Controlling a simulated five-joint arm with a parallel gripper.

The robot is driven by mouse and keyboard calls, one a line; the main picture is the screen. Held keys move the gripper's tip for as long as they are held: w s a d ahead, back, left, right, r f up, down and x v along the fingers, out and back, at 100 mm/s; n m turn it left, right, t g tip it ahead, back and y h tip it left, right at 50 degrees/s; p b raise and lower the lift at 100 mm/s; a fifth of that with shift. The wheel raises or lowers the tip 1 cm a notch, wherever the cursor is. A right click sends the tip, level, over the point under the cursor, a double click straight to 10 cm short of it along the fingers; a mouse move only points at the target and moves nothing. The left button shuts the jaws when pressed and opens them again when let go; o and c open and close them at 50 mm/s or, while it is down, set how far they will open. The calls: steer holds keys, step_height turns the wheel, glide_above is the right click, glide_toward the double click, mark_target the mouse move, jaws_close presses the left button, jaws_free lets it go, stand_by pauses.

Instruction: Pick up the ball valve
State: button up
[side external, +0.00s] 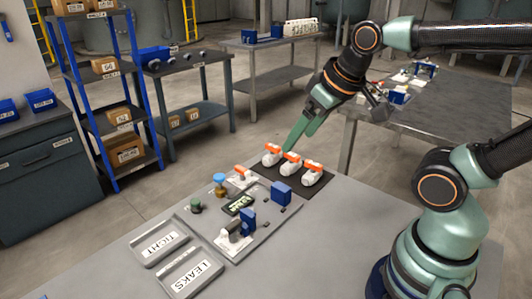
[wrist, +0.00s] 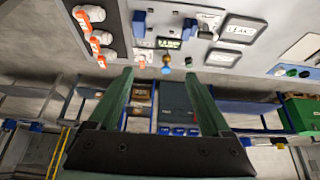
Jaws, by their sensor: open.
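Three white ball valves with orange handles stand in a row on a dark mat (side external: 322,185): a left one (side external: 271,158), a middle one (side external: 290,169) and a right one (side external: 311,177). In the wrist view they show at the upper left, the lowest of them here (wrist: 105,58). My gripper (side external: 298,138) is above and behind the row in the side view, its fingers slanting down to the left. In the wrist view my gripper (wrist: 159,73) has its two green fingers wide apart, with nothing between them. The valves lie outside the fingers there.
Left of the mat is a fixture plate with a blue block (side external: 281,192), a green display (side external: 238,204) and a yellow-blue knob (side external: 219,184). Trays labelled TIGHT (side external: 160,246) and LEAKS (side external: 192,276) lie at the front left.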

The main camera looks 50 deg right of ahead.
steer(key=w+d+r+n+g, duration=0.1)
steer(key=w+d+r+n, duration=0.25)
steer(key=w, duration=0.45)
steer(key=n+g, duration=0.5)
steer(key=n, duration=1)
glide_above(273, 146)
steer(key=shift+m, duration=0.25)
steer(key=f, duration=1.5)
steer(key=shift+w+d+f, duration=0.15)
steer(key=shift+w+f, duration=0.1)
steer(key=shift+f, duration=0.05)
step_height(273, 146, down, 7)
steer(key=shift+s+f, duration=0.15)
steer(key=shift+f, duration=2.5)
steer(key=c, duration=1.3)
steer(key=shift+r, duration=0.1)
steer(key=shift+r, duration=0.1)
